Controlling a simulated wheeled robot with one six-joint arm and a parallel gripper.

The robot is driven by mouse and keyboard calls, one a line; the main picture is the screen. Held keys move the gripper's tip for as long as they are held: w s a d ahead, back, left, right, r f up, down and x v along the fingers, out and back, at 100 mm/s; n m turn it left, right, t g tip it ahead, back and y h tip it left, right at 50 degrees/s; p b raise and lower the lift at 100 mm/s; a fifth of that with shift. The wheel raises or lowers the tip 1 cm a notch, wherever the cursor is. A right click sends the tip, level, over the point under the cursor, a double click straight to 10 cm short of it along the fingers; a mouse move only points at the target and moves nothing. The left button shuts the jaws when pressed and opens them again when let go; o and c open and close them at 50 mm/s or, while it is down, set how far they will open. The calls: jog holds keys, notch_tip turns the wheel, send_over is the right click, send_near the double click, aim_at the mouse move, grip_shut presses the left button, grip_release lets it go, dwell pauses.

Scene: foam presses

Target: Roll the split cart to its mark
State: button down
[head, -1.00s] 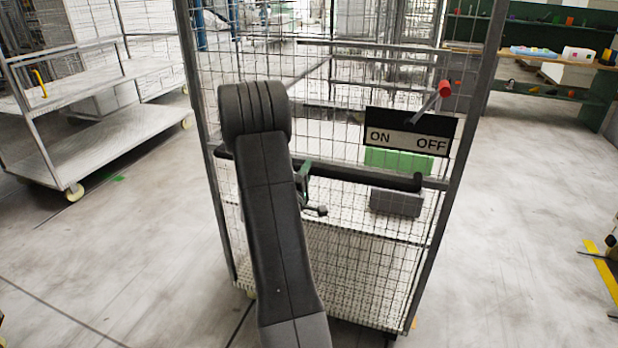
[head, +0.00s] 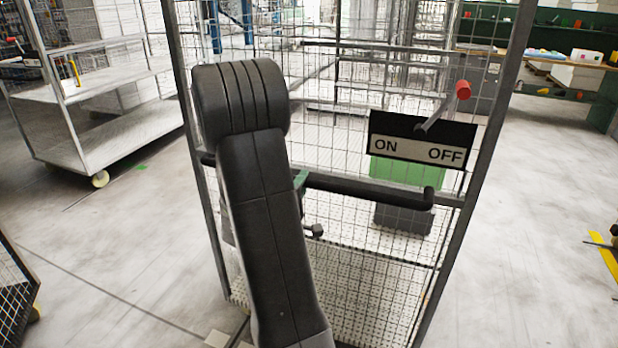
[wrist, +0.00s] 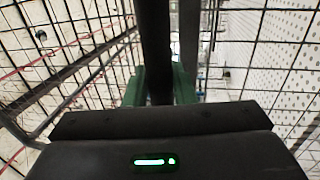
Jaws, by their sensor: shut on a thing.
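The cart (head: 470,195) is a tall grey-framed cage of wire mesh, upright in front of me in the head view. Its black handle bar (head: 350,190) runs across the near side. My gripper (wrist: 158,88) has its green fingers on both sides of the bar in the wrist view, shut on it. In the head view my forearm hides most of the gripper; a little green shows beside it. An ON/OFF sign (head: 421,140) with a red-tipped lever hangs on the mesh. A green box (head: 400,172) on a grey one shows behind it. I cannot tell which floor marking is the mark.
A shelved trolley (head: 110,145) stands at left. A dark mesh edge (head: 15,290) shows at lower left. Pale patches (head: 217,338) lie on the floor by the cart's base, and a yellow strip (head: 606,258) at right. A green workbench (head: 570,65) stands at back right.

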jog(key=r+v, duration=0.1)
jog(key=v, duration=0.8)
jog(key=shift+s+a+r, duration=0.2)
jog(key=shift+s+r, duration=0.2)
jog(key=shift+r, duration=0.1)
jog(key=c, duration=1.2)
grip_release()
jog(key=shift+c, duration=0.2)
jog(key=shift+s+f, duration=0.1)
jog(key=shift+s, duration=0.05)
jog(key=b+v, duration=0.1)
jog(key=v, duration=1.2)
jog(key=shift+s+b, duration=0.25)
jog(key=shift+b, duration=0.15)
jog(key=shift+w+a, duration=0.1)
jog(key=shift+a, duration=0.05)
